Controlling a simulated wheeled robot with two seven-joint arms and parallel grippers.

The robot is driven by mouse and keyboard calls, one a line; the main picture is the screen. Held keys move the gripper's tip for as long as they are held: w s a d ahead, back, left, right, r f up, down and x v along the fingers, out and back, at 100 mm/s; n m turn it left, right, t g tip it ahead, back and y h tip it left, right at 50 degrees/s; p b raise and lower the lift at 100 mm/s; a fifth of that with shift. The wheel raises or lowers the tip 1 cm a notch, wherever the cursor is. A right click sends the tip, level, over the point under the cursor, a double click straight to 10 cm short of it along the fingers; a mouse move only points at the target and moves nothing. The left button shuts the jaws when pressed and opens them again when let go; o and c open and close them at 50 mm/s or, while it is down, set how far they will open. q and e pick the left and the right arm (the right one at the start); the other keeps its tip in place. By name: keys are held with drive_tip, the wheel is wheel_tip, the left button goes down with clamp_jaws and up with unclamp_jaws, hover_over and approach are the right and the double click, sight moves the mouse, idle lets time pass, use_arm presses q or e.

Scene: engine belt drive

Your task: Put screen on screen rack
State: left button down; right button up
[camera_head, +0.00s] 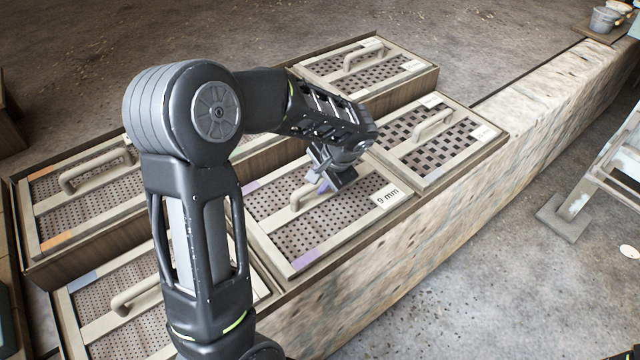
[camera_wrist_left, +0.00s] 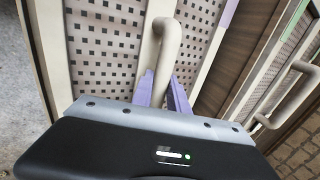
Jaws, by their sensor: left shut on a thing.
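A framed, perforated screen labelled "9 mm" (camera_head: 345,212), with purple corner marks, lies in the front row of the wooden screen rack (camera_head: 400,97). My left gripper (camera_head: 325,184) is over this screen and shut on its beige handle. The handle (camera_wrist_left: 168,42) also shows in the left wrist view, with the purple fingers (camera_wrist_left: 166,92) on either side of it. My left arm hides part of the screen's left side. I cannot tell whether the screen is fully seated or slightly raised. My right gripper is out of view.
Other screens with beige handles lie around it: one at right (camera_head: 437,140), one behind (camera_head: 368,66), one at back left (camera_head: 95,190) and one at front left (camera_head: 115,300). A long stone ledge (camera_head: 540,95) runs along the front. A ladder (camera_head: 610,165) stands at right.

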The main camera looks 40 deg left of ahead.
use_arm(q)
drive_tip(key=shift+f, duration=0.3)
drive_tip(key=shift+f, duration=0.1)
drive_tip(key=c, duration=1.3)
unclamp_jaws()
drive_tip(key=v, duration=1.2)
drive_tip(key=shift+d, duration=0.1)
